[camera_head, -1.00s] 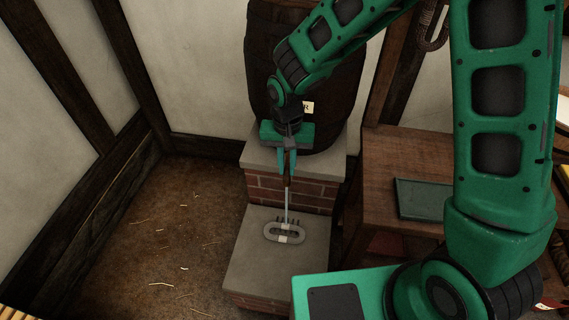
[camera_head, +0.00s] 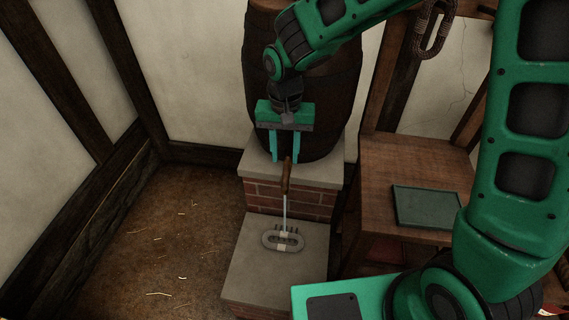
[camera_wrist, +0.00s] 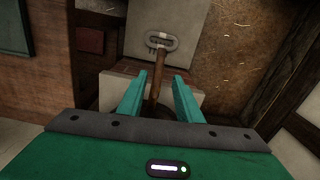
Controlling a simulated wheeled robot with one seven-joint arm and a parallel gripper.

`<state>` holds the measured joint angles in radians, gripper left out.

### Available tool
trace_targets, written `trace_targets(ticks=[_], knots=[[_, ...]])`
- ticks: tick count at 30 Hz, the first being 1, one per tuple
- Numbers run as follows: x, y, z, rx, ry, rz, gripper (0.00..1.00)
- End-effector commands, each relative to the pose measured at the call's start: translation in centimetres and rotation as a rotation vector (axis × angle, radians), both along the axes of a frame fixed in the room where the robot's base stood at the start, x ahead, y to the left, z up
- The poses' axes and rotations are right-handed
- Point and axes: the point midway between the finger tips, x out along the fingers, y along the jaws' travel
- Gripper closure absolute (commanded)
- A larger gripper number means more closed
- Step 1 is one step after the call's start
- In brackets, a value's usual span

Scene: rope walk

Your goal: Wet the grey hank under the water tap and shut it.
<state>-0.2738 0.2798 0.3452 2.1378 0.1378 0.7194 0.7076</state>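A grey hank (camera_head: 268,241), an oval loop with pale bands, lies on the lower stone step (camera_head: 250,275) and also shows in the wrist view (camera_wrist: 172,42). My gripper (camera_head: 286,160) is open above the handle, in front of the barrel (camera_head: 335,105). In the wrist view the handle (camera_wrist: 156,88) shows between the spread fingers (camera_wrist: 153,85), with gaps on both sides.
The barrel stands on a brick plinth (camera_head: 300,200) with a stone top. To the right is a wooden bench (camera_head: 385,160) with a green tray (camera_head: 428,207). A rope coil (camera_head: 430,35) hangs above. The straw-strewn floor (camera_head: 165,240) at left is open.

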Motion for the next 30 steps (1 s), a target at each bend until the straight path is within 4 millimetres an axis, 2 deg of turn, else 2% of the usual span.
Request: trace_targets(ticks=[3,7,20,23,25,29,30], knots=[[0.1,0.0,1.6,0.002,-0.002,0.000,0.68],[0.1,0.0,2.6,0.001,-0.001,0.000,0.68],[0.1,-0.3,2.9,-0.002,-0.002,-0.002,0.68],[0.2,-2.1,3.4,-0.013,-0.006,-0.015,0.68],[0.2,-4.5,4.2,-0.026,-0.013,-0.031,0.68],[-0.5,-10.9,6.1,-0.059,-0.022,-0.075,0.68],[-1.0,-13.0,6.8,-0.069,-0.024,-0.091,0.68]])
